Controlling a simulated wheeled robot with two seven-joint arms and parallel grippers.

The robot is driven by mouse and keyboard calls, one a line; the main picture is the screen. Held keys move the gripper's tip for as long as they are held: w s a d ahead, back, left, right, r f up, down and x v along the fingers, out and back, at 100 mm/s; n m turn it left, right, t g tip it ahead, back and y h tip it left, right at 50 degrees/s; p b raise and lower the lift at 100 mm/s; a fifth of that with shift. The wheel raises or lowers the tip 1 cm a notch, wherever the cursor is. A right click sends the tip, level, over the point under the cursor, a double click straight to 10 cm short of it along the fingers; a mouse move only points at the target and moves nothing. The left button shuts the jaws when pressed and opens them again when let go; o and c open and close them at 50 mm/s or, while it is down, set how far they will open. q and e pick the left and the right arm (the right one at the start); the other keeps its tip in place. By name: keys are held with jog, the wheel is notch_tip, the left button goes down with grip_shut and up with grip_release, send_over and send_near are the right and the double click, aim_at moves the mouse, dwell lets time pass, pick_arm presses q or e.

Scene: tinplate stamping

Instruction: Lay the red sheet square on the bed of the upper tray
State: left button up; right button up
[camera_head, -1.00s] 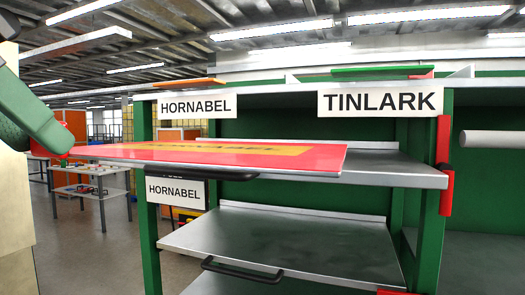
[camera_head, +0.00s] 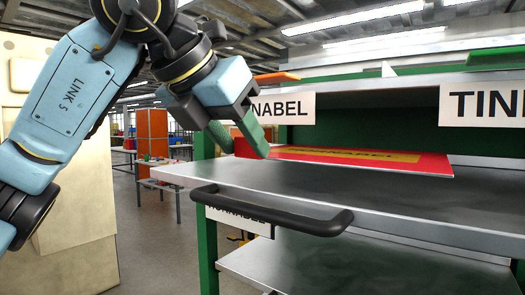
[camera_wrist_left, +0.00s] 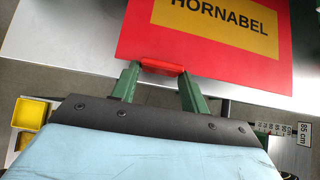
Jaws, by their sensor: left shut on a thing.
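The red sheet (camera_head: 370,162), with a yellow HORNABEL panel, lies level over the upper tray (camera_head: 330,195), a bare grey metal bed with a black front handle (camera_head: 270,212). The left wrist view shows the sheet (camera_wrist_left: 138,32) with its near edge close to the tray's front edge, and bare tray (camera_wrist_left: 60,30) to its left. My left gripper (camera_head: 250,145) is shut on the red tab (camera_wrist_left: 162,67) at the sheet's near edge; the fingers (camera_wrist_left: 160,85) stand either side of it. Whether the sheet touches the bed I cannot tell. My right gripper is out of view.
A lower tray (camera_head: 350,265) sits below the upper one. A green rack post (camera_head: 207,240) stands at the left, and HORNABEL and TINLARK (camera_head: 485,104) signs hang above. Yellow bins (camera_wrist_left: 30,113) show low in the left wrist view.

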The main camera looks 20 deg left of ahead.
pick_arm(q)
jog(key=w, duration=0.1)
jog(key=w+d, duration=0.1)
jog(key=w, duration=0.2)
jog(key=shift+w+d+p, duration=0.15)
jog(key=shift+d+p, duration=0.2)
jog(key=shift+p, duration=0.05)
jog(key=shift+w+f, duration=0.1)
jog(key=shift+w, duration=0.05)
notch_tip(320, 180, down, 3)
jog(key=shift+f, duration=0.1)
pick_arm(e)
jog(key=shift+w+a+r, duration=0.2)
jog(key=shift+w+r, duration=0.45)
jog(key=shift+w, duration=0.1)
pick_arm(q)
jog(key=shift+f, duration=0.1)
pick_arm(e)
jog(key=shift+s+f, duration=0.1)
pick_arm(q)
jog(key=o, duration=1)
jog(key=shift+f, duration=0.1)
jog(key=shift+o, duration=0.2)
